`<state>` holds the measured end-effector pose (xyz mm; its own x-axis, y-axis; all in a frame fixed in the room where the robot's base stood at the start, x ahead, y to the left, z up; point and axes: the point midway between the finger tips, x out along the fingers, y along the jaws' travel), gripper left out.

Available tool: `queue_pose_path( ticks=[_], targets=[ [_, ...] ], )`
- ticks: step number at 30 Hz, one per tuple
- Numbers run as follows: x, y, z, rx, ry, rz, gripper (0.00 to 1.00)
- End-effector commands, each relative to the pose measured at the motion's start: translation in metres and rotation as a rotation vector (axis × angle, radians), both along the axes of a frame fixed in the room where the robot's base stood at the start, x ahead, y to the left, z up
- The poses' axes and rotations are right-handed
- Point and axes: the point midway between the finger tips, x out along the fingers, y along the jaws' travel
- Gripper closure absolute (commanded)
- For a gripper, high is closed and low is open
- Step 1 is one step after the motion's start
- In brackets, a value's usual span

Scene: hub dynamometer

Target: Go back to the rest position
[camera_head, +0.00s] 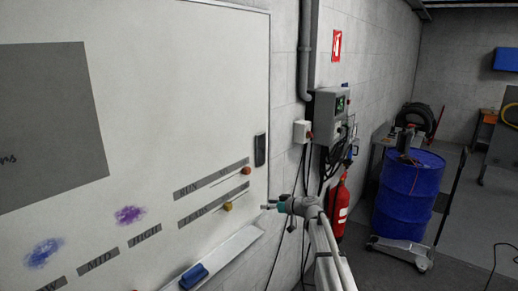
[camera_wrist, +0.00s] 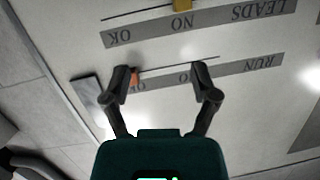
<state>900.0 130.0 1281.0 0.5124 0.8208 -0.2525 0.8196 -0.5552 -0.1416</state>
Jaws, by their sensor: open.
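My gripper (camera_head: 268,207) reaches in from the lower right in the head view, in front of the right edge of the whiteboard (camera_head: 180,70). In the wrist view its two fingers (camera_wrist: 162,75) are spread apart with nothing held between them. Behind them is the board with upside-down labels RUN and LEADS. An orange-red marker (camera_head: 246,171) sits on the RUN row; in the wrist view it (camera_wrist: 134,77) is partly hidden by the left finger. A yellow marker (camera_head: 228,206) sits on the LEADS row and shows at the top of the wrist view (camera_wrist: 182,5).
A black item (camera_head: 260,150) is on the board's right edge. A blue eraser (camera_head: 194,275) lies on the board's ledge. A grey control box (camera_head: 330,118) with cables and a red extinguisher (camera_head: 338,205) are on the wall. A blue drum (camera_head: 408,195) stands on a trolley at right.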

Motion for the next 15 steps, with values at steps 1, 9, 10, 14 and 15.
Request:
queue_pose_path(
  ticks=[1,9,10,14,15],
  targets=[
    [-0.025,0.001,-0.021,-0.03,0.056,0.009,0.23],
    [-0.119,-0.01,-0.104,-0.215,0.392,-0.02,0.23],
    [-0.13,-0.012,-0.112,-0.237,0.429,-0.031,0.23],
    [-0.175,-0.027,-0.148,-0.335,0.59,-0.098,0.23],
    [-0.189,-0.033,-0.158,-0.366,0.636,-0.124,0.23]
  ],
)
